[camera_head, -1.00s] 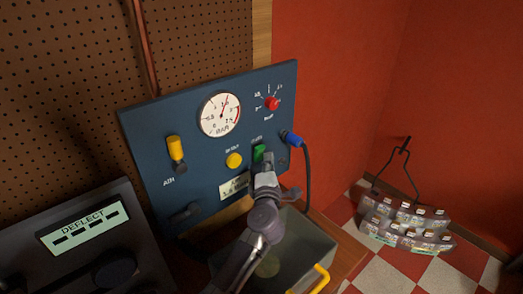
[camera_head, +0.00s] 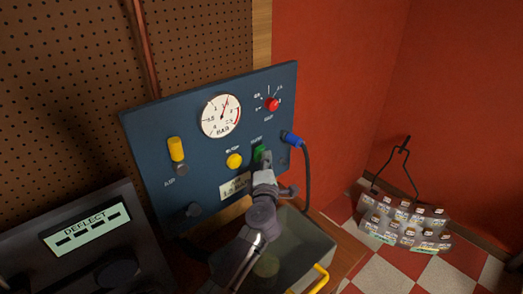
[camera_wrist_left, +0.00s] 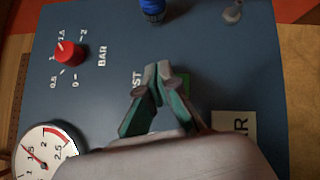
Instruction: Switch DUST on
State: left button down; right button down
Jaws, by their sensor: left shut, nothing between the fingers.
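The DUST switch is a green rocker (camera_head: 259,152) low on the right half of the blue panel (camera_head: 205,160). My left gripper (camera_head: 264,163) is shut and empty, its tips right at the green rocker and covering part of it. In the left wrist view the closed fingertips (camera_wrist_left: 158,74) overlap the panel beside the green rocker (camera_wrist_left: 185,84), and they hide part of its label, leaving "ST" readable. I cannot tell whether the tips touch the rocker or which way it is set. My right gripper is not in view.
The panel also carries a yellow button (camera_head: 234,161), a yellow-handled AIR lever (camera_head: 176,149), a gauge (camera_head: 221,115), a red knob (camera_head: 272,104) and a blue plug (camera_head: 292,139) with a cable. A tray with a yellow handle (camera_head: 321,277) lies below. A DEFLECT display (camera_head: 86,226) stands left.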

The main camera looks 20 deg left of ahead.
pick_arm(q)
jog(key=shift+w+a+r+p, duration=0.2)
jog(key=shift+w+a+p, duration=0.05)
jog(key=shift+a+p, duration=0.1)
dwell(0.5)
dwell(0.3)
jog(key=shift+s+d+f, duration=0.4)
jog(key=shift+s+d, duration=0.1)
jog(key=shift+d, duration=0.25)
jog(key=d, duration=0.1)
jog(key=s+d+f+b, duration=0.1)
jog(key=s+d+f, duration=0.1)
jog(key=shift+s+d+b, duration=0.25)
jog(key=shift+d+b, duration=0.1)
